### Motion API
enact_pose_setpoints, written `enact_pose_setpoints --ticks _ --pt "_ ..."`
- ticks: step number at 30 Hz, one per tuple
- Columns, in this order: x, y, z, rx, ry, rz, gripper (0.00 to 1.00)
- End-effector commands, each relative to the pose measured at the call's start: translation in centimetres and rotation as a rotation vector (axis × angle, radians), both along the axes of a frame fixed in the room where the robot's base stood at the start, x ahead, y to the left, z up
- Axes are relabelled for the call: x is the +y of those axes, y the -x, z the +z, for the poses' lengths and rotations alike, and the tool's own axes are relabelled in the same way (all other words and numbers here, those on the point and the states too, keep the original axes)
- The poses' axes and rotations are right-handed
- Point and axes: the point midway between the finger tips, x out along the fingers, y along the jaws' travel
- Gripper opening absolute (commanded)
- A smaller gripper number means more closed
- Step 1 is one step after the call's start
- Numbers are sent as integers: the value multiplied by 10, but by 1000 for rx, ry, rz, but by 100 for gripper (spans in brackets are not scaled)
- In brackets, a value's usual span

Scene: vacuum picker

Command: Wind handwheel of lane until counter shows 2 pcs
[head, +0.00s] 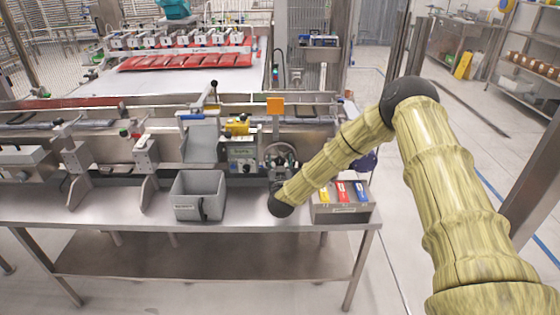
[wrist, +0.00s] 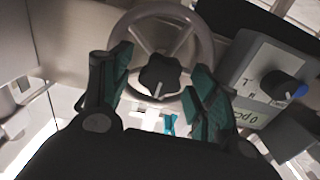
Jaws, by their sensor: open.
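The handwheel (wrist: 205,42) is a grey ring with spokes and a dark lobed knob (wrist: 159,76) at its middle. In the head view the handwheel (head: 281,153) is on the machine front, right of a grey control box (head: 242,153). My gripper (wrist: 161,62) is open, with its two teal-padded fingers on either side of the knob in the picture. I cannot tell whether they touch the wheel. A grey box with a dial (wrist: 262,78) and a pale green label or display (wrist: 246,116) is to the right; its upside-down characters are not surely readable.
A grey bin (head: 200,190) stands on the steel table, left of my arm. A tray (head: 343,213) with yellow, red and blue items is at the table's right end. The floor right of the table is clear.

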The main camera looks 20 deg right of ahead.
Motion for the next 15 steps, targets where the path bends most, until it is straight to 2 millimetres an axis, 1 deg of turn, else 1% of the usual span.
enact_pose_setpoints --ticks 4,13,14,15 --pt "-2 -8 0 0 -1 0 60" --pt "-3 -10 0 1 -1 0 60" --pt "-3 -10 0 1 -1 0 58" --pt "-3 -10 0 1 -1 0 51"
